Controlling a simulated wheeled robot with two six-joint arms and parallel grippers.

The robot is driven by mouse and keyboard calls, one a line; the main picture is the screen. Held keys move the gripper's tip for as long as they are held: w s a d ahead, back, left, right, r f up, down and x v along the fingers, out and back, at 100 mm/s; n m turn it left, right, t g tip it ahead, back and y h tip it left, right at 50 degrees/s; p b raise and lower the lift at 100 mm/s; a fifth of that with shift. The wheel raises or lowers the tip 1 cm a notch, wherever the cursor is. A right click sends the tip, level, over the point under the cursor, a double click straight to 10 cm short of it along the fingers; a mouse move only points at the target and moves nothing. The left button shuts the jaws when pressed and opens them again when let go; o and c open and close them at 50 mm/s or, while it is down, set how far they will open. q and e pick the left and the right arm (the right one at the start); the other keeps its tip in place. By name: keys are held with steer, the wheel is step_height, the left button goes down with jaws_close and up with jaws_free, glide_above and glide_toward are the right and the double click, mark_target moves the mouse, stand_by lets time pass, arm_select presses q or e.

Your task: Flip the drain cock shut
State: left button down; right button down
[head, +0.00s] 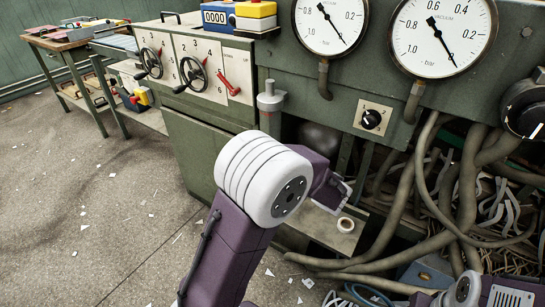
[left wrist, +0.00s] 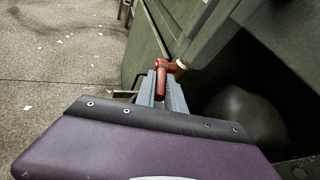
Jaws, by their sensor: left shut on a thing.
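The drain cock's red handle (left wrist: 161,82) shows in the left wrist view, just ahead of the cabinet's lower edge. A brass-coloured fitting (left wrist: 179,67) sits at its right end. My left gripper (left wrist: 160,88) is shut on the red handle, with its grey fingers on either side of it. The handle's near part points toward the camera, and the fingers hide some of it. In the head view my left arm covers this spot, so the cock does not show there. My right gripper is out of view; only part of my right arm shows at the lower right.
The green cabinet (head: 190,150) carries two handwheels and a red lever (head: 230,84). Vacuum gauges (head: 330,22) hang above. Thick hoses (head: 395,205) crowd the right side. A dark rounded body (left wrist: 240,110) lies right of the gripper. Floor at left is open, with paper scraps.

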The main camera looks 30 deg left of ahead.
arm_select(q)
steer(key=c, duration=1.4)
jaws_free()
steer(key=shift+c, duration=0.2)
steer(key=shift+d+r, duration=0.15)
steer(key=shift+d, duration=0.05)
steer(key=p+v, duration=0.4)
steer(key=v, duration=0.4)
steer(key=shift+s+d, duration=0.25)
steer(key=shift+s, duration=0.05)
